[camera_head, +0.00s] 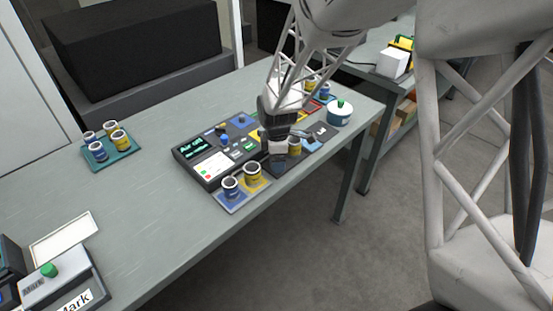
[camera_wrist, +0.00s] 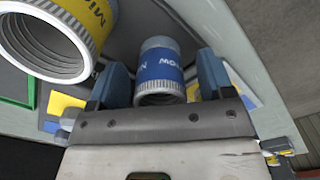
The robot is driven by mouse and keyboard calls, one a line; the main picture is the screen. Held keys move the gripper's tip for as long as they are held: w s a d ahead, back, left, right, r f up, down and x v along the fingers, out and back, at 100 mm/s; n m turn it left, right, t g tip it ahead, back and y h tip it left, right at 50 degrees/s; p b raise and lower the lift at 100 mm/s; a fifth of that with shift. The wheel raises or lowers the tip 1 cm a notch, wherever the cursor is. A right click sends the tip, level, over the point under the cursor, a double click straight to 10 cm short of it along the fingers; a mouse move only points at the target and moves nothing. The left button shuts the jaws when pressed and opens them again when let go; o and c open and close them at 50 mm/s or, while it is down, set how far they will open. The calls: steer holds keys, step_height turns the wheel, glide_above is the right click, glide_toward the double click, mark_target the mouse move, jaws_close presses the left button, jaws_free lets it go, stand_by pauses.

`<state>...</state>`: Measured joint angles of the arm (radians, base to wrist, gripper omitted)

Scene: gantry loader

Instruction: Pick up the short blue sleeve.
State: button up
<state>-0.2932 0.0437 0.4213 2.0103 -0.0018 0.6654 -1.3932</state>
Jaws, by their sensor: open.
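In the wrist view a blue sleeve (camera_wrist: 160,66) with a silver ribbed rim and a white band of lettering stands between the two fingers of my gripper (camera_wrist: 162,78). The fingers are spread, with a visible gap on each side of it. A larger-looking yellow sleeve (camera_wrist: 62,32) is close on the left. I cannot clearly make out the blue sleeve between the fingers there. Another blue sleeve (camera_head: 230,187) and yellow sleeve (camera_head: 252,174) stand on a mat at the front.
A control panel (camera_head: 205,168) lies left of my gripper. A teal tray (camera_head: 120,155) with several blue and yellow sleeves is at the left. A white pot with a green knob (camera_head: 340,113) stands at the right. The table's front edge is near; its middle left is clear.

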steer(key=c, duration=1.1)
steer(key=shift+c, duration=0.2)
steer(key=shift+r, duration=0.15)
steer(key=shift+r, duration=0.4)
step_height(320, 180, up, 3)
steer(key=shift+s+f, duration=0.15)
steer(key=shift+f, duration=0.05)
steer(key=s+d+r, duration=0.1)
steer(key=s+d, duration=0.3)
steer(key=s, duration=1.1)
steer(key=shift+d+r, duration=0.15)
steer(key=shift+d, duration=0.05)
